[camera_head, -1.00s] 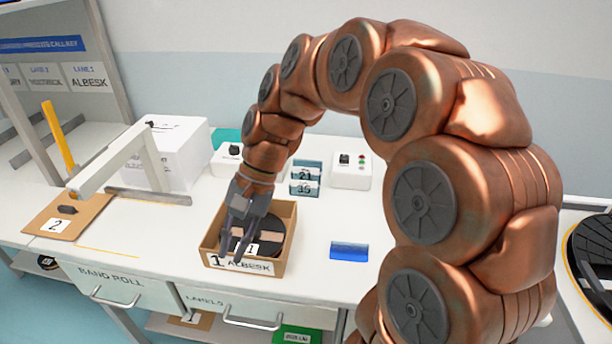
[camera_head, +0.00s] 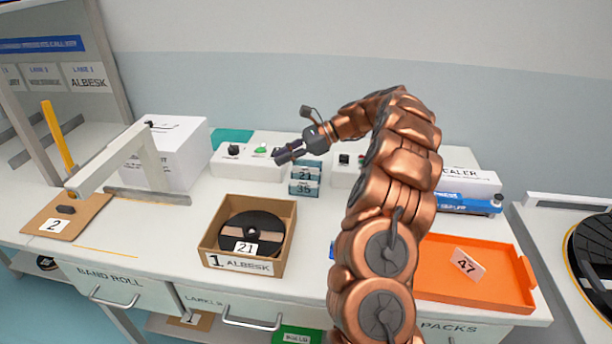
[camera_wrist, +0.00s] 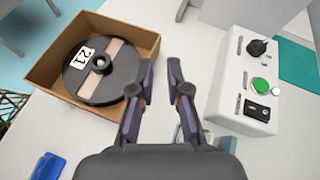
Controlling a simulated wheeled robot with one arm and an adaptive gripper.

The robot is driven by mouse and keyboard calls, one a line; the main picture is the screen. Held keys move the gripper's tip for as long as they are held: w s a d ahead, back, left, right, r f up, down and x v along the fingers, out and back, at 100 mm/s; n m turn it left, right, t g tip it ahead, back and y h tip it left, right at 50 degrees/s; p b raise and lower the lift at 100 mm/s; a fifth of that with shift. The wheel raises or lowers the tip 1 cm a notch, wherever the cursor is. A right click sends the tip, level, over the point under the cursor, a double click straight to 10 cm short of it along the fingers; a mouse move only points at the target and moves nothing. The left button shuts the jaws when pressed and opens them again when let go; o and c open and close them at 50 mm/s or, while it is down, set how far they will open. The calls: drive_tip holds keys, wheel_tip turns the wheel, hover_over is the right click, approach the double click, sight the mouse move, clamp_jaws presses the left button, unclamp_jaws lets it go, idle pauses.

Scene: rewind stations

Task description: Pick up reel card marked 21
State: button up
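A white card marked 21 (camera_head: 245,247) lies on a dark reel (camera_head: 262,227) inside an open cardboard box labelled 1 ALBESK (camera_head: 212,227). In the wrist view the card (camera_wrist: 85,55) sits on the reel at the upper left. Another 21 shows on the upper of two teal cards (camera_head: 306,173) standing at the back, with 35 on the lower one (camera_head: 303,189). My gripper (camera_head: 278,155) is in the air just left of and above these teal cards. In the wrist view its fingers (camera_wrist: 160,66) are apart with nothing between them.
A white button box (camera_head: 232,165) stands at the back left, beside a white carton (camera_head: 175,155). An orange tray (camera_head: 520,290) with a card marked 47 (camera_head: 467,264) lies right of my arm. Bare worktop shows around the cardboard box.

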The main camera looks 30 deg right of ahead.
sight(309, 166)
drive_tip(key=d+f+m+t+h, duration=0.1)
drive_tip(key=d+f+m+t, duration=0.4)
drive_tip(key=d, duration=1.2)
drive_tip(key=shift+m+g, duration=0.5)
drive_tip(key=shift+g, duration=0.3)
drive_tip(key=shift+s+f+p+x, duration=0.1)
drive_tip(key=shift+f+p+x, duration=0.25)
drive_tip(key=shift+x, duration=1)
drive_tip(key=shift+s+f+p+x, duration=0.1)
drive_tip(key=shift+f+p+x, duration=0.15)
drive_tip(key=shift+x, duration=1.1)
drive_tip(key=shift+s+f+p+x, duration=0.1)
drive_tip(key=shift+f+p+x, duration=0.25)
drive_tip(key=shift+x, duration=1)
drive_tip(key=shift+w+a+f, duration=0.1)
drive_tip(key=shift+w, duration=0.05)
drive_tip(key=shift+c, duration=0.4)
clamp_jaws()
